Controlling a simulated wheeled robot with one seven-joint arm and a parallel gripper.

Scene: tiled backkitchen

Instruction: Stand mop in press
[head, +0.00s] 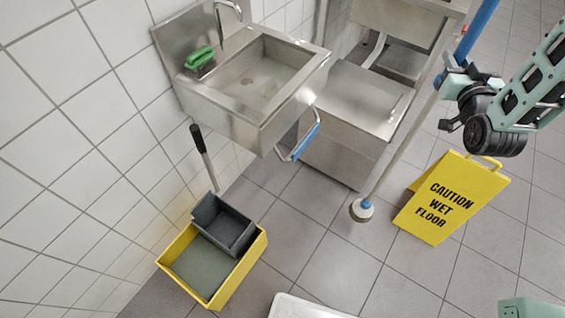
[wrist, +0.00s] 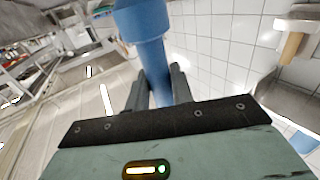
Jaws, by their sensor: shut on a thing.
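My gripper (head: 452,78) is at the upper right of the head view, shut around the mop's (head: 405,145) blue upper handle. The mop hangs tilted, with its thin grey pole running down left to a small round head with a blue collar. I cannot tell whether the head touches the floor. In the wrist view, the blue handle (wrist: 150,45) passes between the fingers (wrist: 160,88). The dark grey press (head: 226,226), with a black-gripped lever, sits at the back of the yellow bucket (head: 238,280), left of the mop head. No mop is in the press.
A yellow wet-floor sign (head: 436,212) stands just right of the mop head. A steel sink (head: 262,112) with a blue-barred rail and a steel cabinet (head: 345,110) stand behind. A white object (head: 300,307) shows at the bottom edge. Tiled floor lies between bucket and mop head.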

